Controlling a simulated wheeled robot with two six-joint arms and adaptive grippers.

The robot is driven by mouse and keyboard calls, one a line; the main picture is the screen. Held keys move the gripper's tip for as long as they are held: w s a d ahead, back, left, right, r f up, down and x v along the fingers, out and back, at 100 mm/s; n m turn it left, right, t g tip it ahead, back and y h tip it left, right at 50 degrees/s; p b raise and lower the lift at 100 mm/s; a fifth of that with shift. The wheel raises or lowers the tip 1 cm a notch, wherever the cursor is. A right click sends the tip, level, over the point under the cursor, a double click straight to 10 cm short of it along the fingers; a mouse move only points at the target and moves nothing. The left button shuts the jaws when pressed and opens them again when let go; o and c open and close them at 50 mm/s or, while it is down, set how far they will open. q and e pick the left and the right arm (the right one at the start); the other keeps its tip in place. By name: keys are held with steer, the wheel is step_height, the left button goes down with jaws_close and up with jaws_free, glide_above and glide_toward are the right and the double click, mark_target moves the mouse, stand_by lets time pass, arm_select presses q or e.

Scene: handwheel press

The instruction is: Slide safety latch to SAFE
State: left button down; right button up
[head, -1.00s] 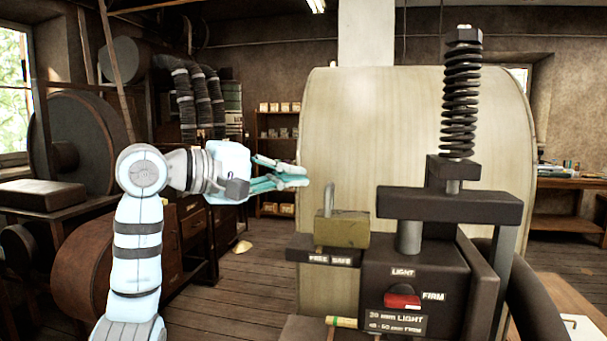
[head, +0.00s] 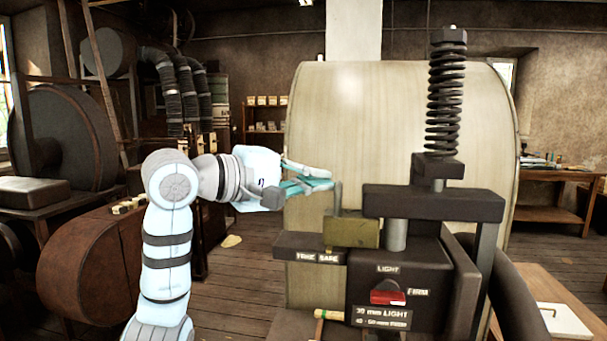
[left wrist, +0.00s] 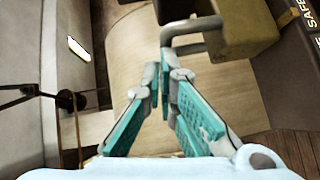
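The safety latch is a brass block (head: 351,233) with an upright grey handle (head: 337,199). It sits on a dark rail (head: 290,244) whose front labels read FREE and SAFE; the block stands over and to the right of SAFE. My left gripper (head: 330,180) is at the handle's left side, its fingertips meeting the upper handle. In the left wrist view the fingers (left wrist: 160,66) have a narrow gap, with the looped handle (left wrist: 187,27) at the tips and the block (left wrist: 240,28) beyond. Firm contact cannot be told. My right gripper is not in view.
A black coil spring (head: 445,105) stands on the press to the right. A big pale wheel (head: 400,120) stands behind.

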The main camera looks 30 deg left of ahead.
arm_select(q)
steer(key=w+a+b+v, duration=0.1)
steer(key=a+b+v, duration=0.1)
steer(key=v, duration=1.1)
steer(key=shift+a+r, duration=0.2)
steer(key=shift+w, duration=0.15)
steer(key=shift+w+d, duration=0.1)
